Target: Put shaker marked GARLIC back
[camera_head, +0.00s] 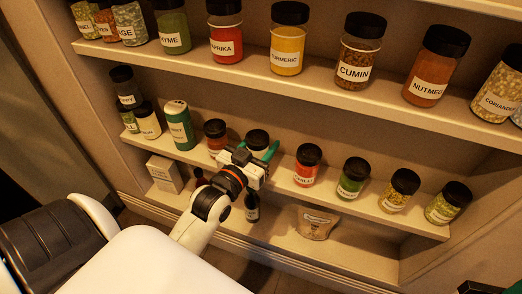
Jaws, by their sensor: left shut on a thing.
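My left gripper (258,156) reaches the middle shelf from below, its green-edged fingers closed around a small jar with a black lid (257,138). The jar's pale body shows a little between the fingers; its label is hidden, so I cannot read GARLIC on it. It stands upright in the shelf row, between a red-orange jar (215,133) on the left and a red jar (307,166) on the right. I cannot tell whether its base touches the shelf. My right gripper is not in view.
The middle shelf (330,194) also holds a green shaker (178,125) and several jars to the right. The upper shelf (320,88) carries larger jars, including cumin (359,60). Below are a white box (164,173), a dark bottle (252,207) and a brown pouch (317,223).

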